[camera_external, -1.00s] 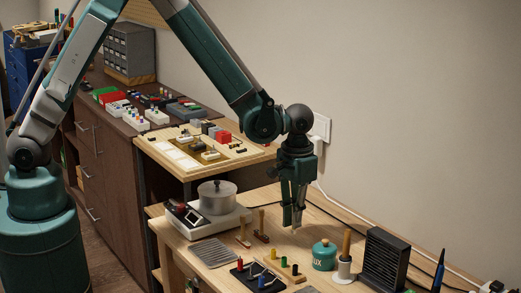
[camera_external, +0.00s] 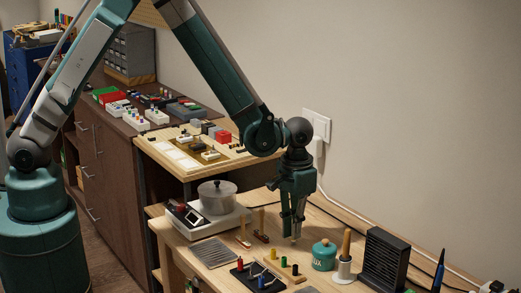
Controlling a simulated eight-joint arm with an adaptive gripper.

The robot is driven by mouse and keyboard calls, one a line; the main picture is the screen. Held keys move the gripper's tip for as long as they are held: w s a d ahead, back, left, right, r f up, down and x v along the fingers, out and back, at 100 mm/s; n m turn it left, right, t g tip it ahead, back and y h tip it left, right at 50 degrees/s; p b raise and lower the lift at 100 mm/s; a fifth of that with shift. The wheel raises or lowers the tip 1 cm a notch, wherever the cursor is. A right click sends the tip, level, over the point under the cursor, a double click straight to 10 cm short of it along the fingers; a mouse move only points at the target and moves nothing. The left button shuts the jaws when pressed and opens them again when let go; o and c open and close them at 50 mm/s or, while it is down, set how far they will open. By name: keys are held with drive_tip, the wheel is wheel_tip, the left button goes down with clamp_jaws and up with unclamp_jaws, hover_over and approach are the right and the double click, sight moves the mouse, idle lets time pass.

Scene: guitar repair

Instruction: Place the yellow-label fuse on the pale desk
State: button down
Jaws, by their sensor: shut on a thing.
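My gripper (camera_external: 293,230) points straight down, low over the back of the pale desk (camera_external: 329,216), behind the teal jar. It is shut on a small pale thing (camera_external: 294,239) that shows only as a speck at the fingertips. I cannot make out a yellow label on it, nor tell whether it touches the desk. No other yellow-label fuse can be picked out for sure at this size.
A teal jar (camera_external: 324,256) and a wooden-handled tool in a white holder (camera_external: 344,262) stand right of my gripper. A wooden block with coloured pegs (camera_external: 284,271) lies in front. A pot (camera_external: 217,197) on a hotplate is left. Bare desk lies behind the jar.

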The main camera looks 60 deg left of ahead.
drive_tip(key=shift+f, duration=0.15)
drive_tip(key=c, duration=2.6)
unclamp_jaws()
drive_tip(key=shift+o, duration=0.2)
drive_tip(key=shift+r, duration=0.2)
wheel_tip(320, 180, up, 12)
drive_tip(key=p, duration=0.1)
